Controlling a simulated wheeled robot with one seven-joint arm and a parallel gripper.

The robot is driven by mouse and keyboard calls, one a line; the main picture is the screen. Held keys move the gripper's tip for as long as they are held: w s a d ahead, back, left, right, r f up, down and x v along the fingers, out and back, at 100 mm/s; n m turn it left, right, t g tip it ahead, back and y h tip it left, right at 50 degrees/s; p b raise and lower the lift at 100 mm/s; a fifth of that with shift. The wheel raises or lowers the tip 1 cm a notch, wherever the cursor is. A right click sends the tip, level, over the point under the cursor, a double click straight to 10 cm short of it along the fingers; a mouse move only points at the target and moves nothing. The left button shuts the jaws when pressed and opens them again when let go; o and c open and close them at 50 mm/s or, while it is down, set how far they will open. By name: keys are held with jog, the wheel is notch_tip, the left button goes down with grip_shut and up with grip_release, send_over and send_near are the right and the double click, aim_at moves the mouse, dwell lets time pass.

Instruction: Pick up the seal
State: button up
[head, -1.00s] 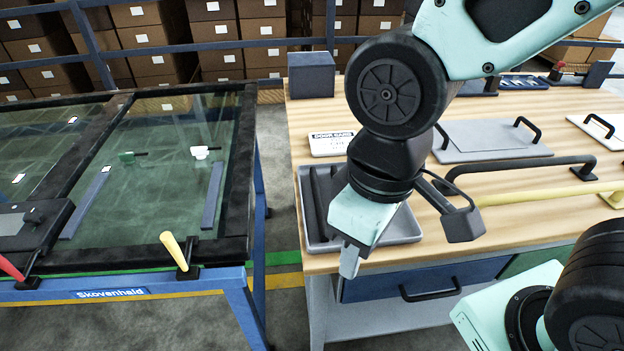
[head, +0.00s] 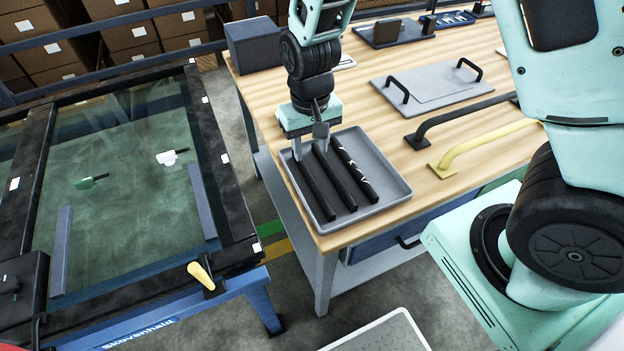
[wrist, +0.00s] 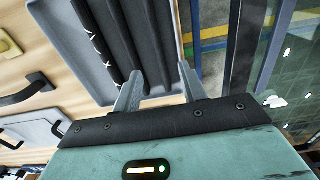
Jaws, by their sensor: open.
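Three long black strips, which look like seals, lie side by side in a grey tray (head: 392,181) on the wooden bench. The left strip (head: 317,190) and the middle strip (head: 337,182) are plain. The right strip (head: 355,170) carries white marks. My gripper (head: 309,150) is open and points down at the far end of the tray. In the wrist view my gripper (wrist: 160,74) has one plain strip (wrist: 150,35) running between the lines of its two fingers, and the marked strip (wrist: 95,42) is to the left. I cannot tell whether the fingers touch any strip.
A dark block (head: 254,45) stands at the bench's far left corner. A grey panel with two handles (head: 430,82), a black bar (head: 455,120) and a yellow bar (head: 485,143) lie right of the tray. A glass-topped frame (head: 130,190) stands to the left across a gap.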

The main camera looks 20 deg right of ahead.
send_over(312, 179)
jog(key=f, duration=0.5)
jog(key=shift+s+a+f, duration=0.1)
jog(key=shift+a+f, duration=0.1)
jog(key=shift+d+f+p, duration=0.2)
jog(key=shift+f+p, duration=0.65)
jog(key=shift+f, duration=1.75)
grip_shut()
